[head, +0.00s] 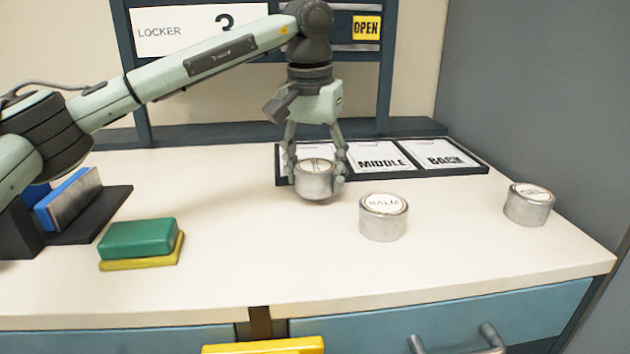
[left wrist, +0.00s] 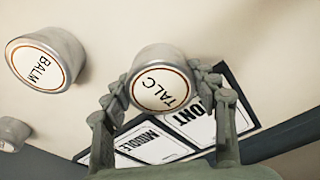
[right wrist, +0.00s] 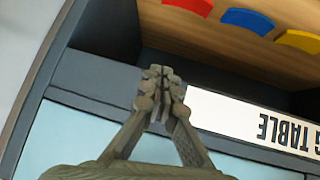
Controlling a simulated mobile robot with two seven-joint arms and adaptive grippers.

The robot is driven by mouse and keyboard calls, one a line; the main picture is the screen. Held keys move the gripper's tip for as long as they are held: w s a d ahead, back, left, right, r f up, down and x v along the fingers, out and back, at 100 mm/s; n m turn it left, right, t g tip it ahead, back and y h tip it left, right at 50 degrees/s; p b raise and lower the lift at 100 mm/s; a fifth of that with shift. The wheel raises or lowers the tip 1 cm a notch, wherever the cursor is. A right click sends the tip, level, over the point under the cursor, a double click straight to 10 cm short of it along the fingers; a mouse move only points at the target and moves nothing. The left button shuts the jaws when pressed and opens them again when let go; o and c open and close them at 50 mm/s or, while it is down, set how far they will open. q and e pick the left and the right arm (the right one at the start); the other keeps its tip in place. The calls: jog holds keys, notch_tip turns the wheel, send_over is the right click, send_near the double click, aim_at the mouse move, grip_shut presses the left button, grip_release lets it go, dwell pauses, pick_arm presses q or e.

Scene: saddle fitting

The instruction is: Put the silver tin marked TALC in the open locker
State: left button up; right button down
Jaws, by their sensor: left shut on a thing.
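The silver TALC tin (head: 315,181) is upright between the fingers of my left gripper (head: 318,166), by the front edge of the dark card tray. Whether the tin is clear of the table, I cannot tell. The locker sign (head: 200,30) and the yellow OPEN sign (head: 366,28) show on the rack at the back; the locker's inside is mostly out of view. My right gripper (right wrist: 160,90) is shut and empty, fingertips together.
The BALM tin (head: 383,217) stands right of the held tin, with another silver tin (head: 528,204) farther right. The card tray (head: 440,172) lies behind. The front middle is clear.

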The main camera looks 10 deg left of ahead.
pick_arm(q)
jog(key=shift+f, duration=0.75)
pick_arm(e)
jog(key=shift+w+a+r+t, duration=0.3)
jog(key=shift+a+r, duration=0.05)
pick_arm(q)
jog(key=shift+f, duration=0.2)
jog(key=o, duration=1.3)
pick_arm(e)
jog(key=shift+w+a+r, duration=0.1)
jog(key=shift+a+r, duration=0.05)
jog(key=shift+r, duration=0.05)
pick_arm(q)
jog(key=shift+r, duration=0.1)
